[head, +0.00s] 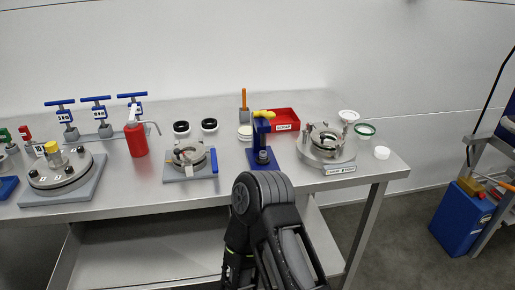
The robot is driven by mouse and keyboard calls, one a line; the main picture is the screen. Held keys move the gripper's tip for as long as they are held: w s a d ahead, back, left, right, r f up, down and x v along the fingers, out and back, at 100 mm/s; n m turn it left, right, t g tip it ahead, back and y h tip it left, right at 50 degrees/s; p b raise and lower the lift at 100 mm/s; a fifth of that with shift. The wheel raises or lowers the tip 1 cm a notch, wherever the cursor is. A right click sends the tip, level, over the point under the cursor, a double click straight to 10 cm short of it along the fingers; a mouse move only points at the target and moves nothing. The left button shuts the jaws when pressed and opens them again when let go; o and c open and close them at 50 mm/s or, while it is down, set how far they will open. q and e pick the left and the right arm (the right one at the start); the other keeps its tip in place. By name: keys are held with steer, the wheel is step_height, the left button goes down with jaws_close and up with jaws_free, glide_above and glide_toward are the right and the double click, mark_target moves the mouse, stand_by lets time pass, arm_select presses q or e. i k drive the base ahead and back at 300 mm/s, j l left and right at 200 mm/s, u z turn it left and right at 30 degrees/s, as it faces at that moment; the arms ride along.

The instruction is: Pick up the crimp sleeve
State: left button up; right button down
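I cannot make out the crimp sleeve for certain in the head view. A small dark grey cylinder (263,157) sits low on the blue press-like stand (255,142) with a yellow top handle, near the front edge of the bench. I cannot tell whether it is the sleeve. A black arm of mine (262,205) rises from the bottom middle, in front of the bench edge. No gripper fingers show in this view.
The grey bench (232,182) carries a red tray (283,119), a round metal fixture (327,150), a smaller clamp fixture (190,160), a red bottle (136,138) and a lidded round vessel (60,175). Blue-handled valves stand behind. An open shelf or drawer (150,245) lies below.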

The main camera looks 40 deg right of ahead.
mark_target(263, 157)
steer(key=l, duration=0.5)
steer(key=k+l+u, duration=0.1)
steer(key=l, duration=0.85)
steer(key=k+l+u, duration=0.15)
steer(key=l, duration=0.3)
steer(key=k+l, duration=0.1)
steer(key=l, duration=0.4)
steer(key=l+u, duration=0.1)
steer(key=l, duration=0.35)
steer(key=k+l, duration=0.2)
steer(key=l, duration=0.25)
steer(key=k+l, duration=0.1)
steer(key=l, duration=0.4)
steer(key=k+l, duration=0.1)
steer(key=l, duration=0.4)
steer(key=k+l, duration=0.1)
steer(key=l, duration=0.4)
